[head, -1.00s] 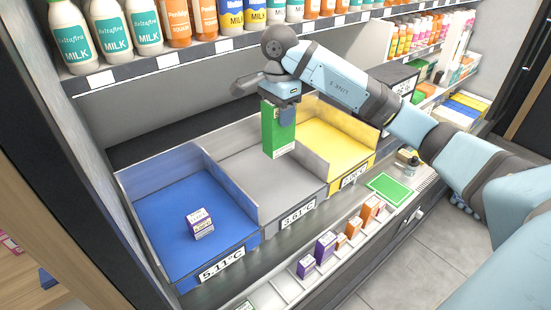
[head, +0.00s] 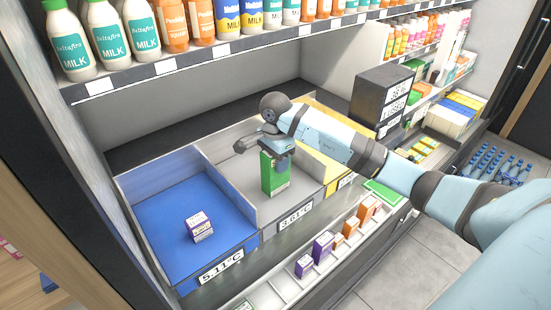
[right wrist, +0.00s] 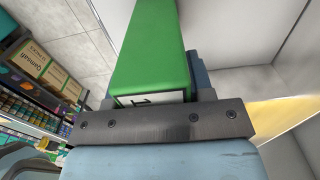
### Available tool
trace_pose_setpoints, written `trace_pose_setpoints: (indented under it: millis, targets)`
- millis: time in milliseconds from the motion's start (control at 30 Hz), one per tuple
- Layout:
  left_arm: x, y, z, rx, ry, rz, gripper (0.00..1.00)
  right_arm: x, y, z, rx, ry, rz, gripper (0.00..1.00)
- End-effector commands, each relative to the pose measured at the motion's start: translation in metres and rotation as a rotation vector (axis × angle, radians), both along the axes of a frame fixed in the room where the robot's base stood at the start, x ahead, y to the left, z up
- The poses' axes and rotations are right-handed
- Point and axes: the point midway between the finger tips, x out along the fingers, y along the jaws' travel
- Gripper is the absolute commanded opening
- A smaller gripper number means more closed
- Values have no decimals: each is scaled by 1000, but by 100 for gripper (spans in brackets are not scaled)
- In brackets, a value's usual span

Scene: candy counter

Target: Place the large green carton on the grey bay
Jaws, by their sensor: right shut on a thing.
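The large green carton (head: 275,175) is upright in the head view, low in the grey bay (head: 240,178), the middle one of three. Whether its base touches the bay floor I cannot tell. My right gripper (head: 278,150) is shut on the carton's top from above. In the right wrist view the carton (right wrist: 152,50) extends away from the gripper (right wrist: 155,105), with a white label at its near end. My left gripper is not in view.
The blue bay (head: 165,225) on the left holds a small purple and white carton (head: 199,227). The yellow bay (head: 318,165) lies behind my right arm. Small purple and orange boxes (head: 323,245) line the front ledge. A bottle shelf (head: 180,60) runs above.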

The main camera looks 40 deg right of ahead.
Motion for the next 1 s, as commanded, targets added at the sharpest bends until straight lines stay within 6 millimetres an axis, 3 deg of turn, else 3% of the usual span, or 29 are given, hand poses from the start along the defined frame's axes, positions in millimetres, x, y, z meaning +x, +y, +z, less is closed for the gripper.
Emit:
trace_pose_setpoints:
  millis: [267,300,400,767,1000]
  targets:
    - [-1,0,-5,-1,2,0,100,0,0,-3,0,-2,0,6]
    - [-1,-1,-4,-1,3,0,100,0,0,-3,1,0,0,55]
    - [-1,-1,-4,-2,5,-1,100,0,0,-2,1,0,0,73]
    - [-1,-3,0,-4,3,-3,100,0,0,4,0,-1,0,73]
    - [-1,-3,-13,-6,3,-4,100,1,-1,46,-2,-6,0,73]
